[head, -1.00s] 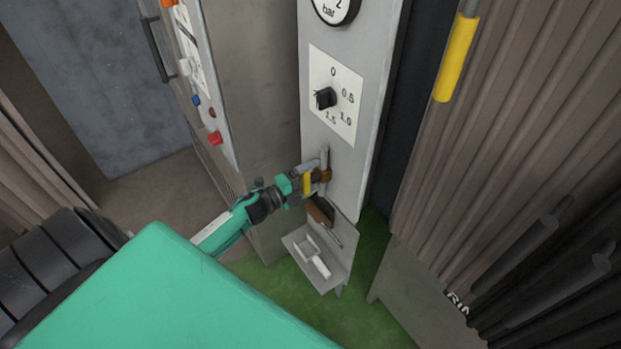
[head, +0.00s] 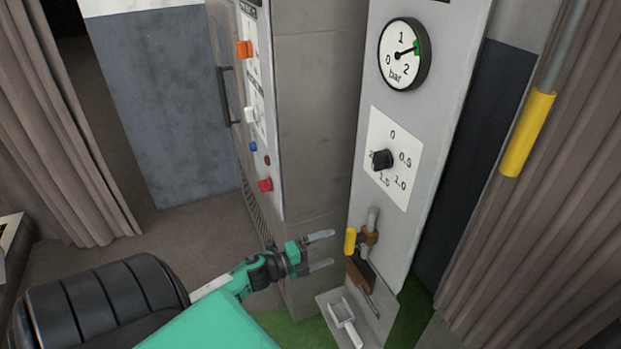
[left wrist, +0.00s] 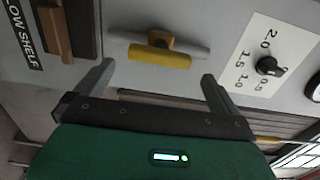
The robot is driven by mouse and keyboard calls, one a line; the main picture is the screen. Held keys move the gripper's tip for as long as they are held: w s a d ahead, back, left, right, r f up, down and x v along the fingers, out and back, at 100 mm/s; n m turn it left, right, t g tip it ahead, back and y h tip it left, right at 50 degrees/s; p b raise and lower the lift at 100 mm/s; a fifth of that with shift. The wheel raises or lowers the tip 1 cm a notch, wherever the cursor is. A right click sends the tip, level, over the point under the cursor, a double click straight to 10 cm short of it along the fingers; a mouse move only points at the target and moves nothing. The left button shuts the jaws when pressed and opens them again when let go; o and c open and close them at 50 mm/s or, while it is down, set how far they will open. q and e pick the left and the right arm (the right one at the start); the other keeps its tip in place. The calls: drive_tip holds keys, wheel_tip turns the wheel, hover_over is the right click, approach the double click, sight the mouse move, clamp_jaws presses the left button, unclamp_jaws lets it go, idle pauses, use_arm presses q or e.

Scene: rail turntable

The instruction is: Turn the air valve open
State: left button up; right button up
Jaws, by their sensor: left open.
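The air valve has a yellow handle (head: 350,241) on a brass body (head: 370,237), fitted to a short grey pipe (head: 372,217) low on the grey panel. The handle lies parallel to the pipe; the left wrist view shows this too, with the yellow handle (left wrist: 160,58) along the grey pipe (left wrist: 190,48). My left gripper (head: 325,250) is open and empty, left of the handle and apart from it. In the left wrist view its fingertips (left wrist: 156,74) stand either side of the handle's ends, short of it. My right gripper is not in view.
Above the valve are a black knob (head: 382,159) on a numbered plate and a bar gauge (head: 404,54), its needle near the green mark. A cabinet (head: 310,120) stands left.

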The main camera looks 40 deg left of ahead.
use_arm(q)
drive_tip(key=v, duration=0.4)
drive_tip(key=shift+b, duration=0.3)
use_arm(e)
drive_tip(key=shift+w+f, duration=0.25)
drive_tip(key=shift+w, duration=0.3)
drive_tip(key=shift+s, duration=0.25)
